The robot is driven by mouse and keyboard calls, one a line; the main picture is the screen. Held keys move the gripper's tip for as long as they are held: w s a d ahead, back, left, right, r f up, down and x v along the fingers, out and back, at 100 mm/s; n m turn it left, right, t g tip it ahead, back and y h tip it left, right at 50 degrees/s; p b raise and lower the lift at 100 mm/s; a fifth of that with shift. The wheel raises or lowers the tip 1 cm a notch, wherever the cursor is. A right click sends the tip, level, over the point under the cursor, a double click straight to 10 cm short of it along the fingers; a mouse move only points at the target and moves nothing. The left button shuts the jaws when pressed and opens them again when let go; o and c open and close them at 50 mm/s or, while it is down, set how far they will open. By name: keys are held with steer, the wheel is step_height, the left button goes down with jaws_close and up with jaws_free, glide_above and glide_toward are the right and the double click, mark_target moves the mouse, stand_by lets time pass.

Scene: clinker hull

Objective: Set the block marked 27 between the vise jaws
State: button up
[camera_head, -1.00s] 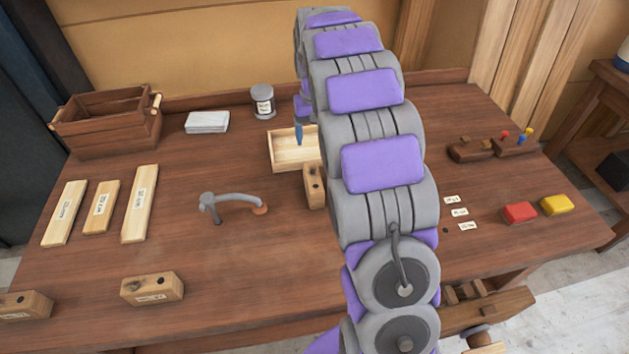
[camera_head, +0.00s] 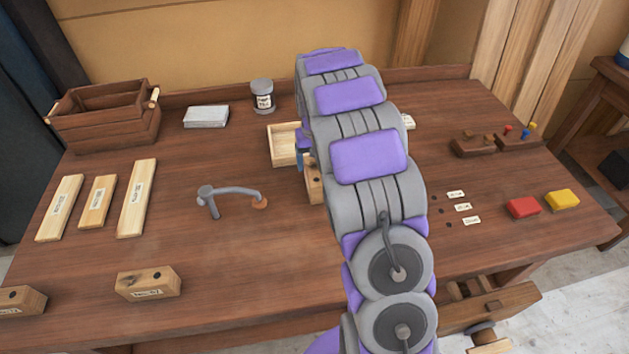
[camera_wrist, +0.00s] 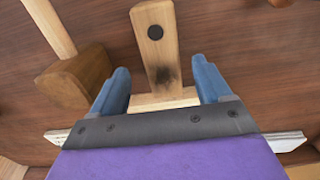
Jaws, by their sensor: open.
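A wooden block (camera_head: 313,188) with a dark hole stands mid-bench, partly hidden by my arm. In the wrist view a block (camera_wrist: 156,45) with a dark round hole and a dark smudge lies between and just beyond my gripper's (camera_wrist: 160,78) two blue fingers, which are apart. I cannot tell if they touch it. My gripper (camera_head: 303,158) is mostly hidden in the head view. Two more holed blocks with labels stand at the front left, one (camera_head: 148,284) nearer the middle, one (camera_head: 20,301) at the edge. The labels are too small to read. The wooden vise (camera_head: 490,310) is at the front right edge.
A shallow pale tray (camera_head: 283,146) sits behind the block. A brown mallet-like head (camera_wrist: 75,80) lies left of my fingers. The front-middle bench is clear.

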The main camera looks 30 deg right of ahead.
mark_target(314, 170)
steer(key=f, duration=0.1)
steer(key=f+b, duration=0.1)
steer(key=f, duration=0.2)
steer(key=shift+a, duration=0.25)
steer(key=shift+d+f, duration=0.1)
steer(key=shift+f, duration=0.35)
steer(key=shift+d, duration=0.1)
steer(key=shift+r, duration=0.1)
steer(key=c, duration=1.4)
steer(key=shift+w, duration=0.1)
